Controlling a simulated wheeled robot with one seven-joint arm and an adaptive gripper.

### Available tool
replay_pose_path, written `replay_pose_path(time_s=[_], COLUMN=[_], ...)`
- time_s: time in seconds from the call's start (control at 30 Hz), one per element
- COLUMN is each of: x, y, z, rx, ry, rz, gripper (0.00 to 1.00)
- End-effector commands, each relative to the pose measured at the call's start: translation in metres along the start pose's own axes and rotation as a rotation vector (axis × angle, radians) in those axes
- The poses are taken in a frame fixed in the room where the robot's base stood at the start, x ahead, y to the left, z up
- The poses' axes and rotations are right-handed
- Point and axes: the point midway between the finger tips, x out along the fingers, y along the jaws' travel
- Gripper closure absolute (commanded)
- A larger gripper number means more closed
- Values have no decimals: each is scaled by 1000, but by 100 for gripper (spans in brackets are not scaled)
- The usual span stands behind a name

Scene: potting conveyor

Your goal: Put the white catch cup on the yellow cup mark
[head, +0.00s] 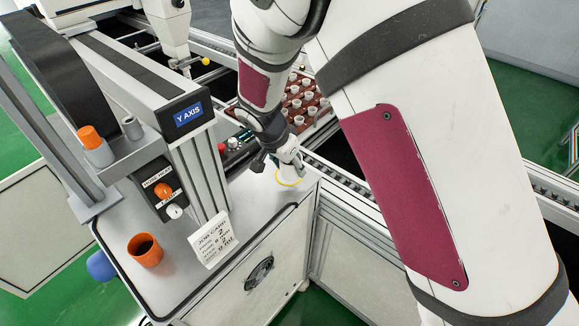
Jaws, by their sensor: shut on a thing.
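My gripper (285,163) is at the right end of the grey cabinet top, reaching down, and is shut on the white catch cup (291,173). The cup is small in view and partly hidden by the fingers. The yellow cup mark (289,184) shows as a yellow curve right below the cup, near the right edge of the top. The cup is over or on the mark; I cannot tell whether its base touches the surface.
An orange cup (146,250) and a white job card (213,240) stand on the cabinet top (190,280). The Y AXIS post (201,170) rises behind the card. A brown tray (303,100) of small white cups lies beyond, by the conveyor rail.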

Motion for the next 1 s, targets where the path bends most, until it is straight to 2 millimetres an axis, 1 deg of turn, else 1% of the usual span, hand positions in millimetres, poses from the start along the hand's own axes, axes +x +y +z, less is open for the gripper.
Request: replay_pose_path(time_s=[0.03, 0.1, 0.23, 0.37, 0.63, 0.87, 1.0], x=[8, 10, 12, 14, 44, 43, 46], y=[-8, -15, -23, -24, -24, -24, -24], z=[-6, -11, -17, -18, -6, -5, -4], rx=[2, 1, 0, -1, -2, -1, -1], ry=[0, 0, 0, 0, -1, 0, 0], rz=[-1, -1, 0, 2, 2, 0, 1], gripper=[79, 79, 79, 79, 79, 79, 79])
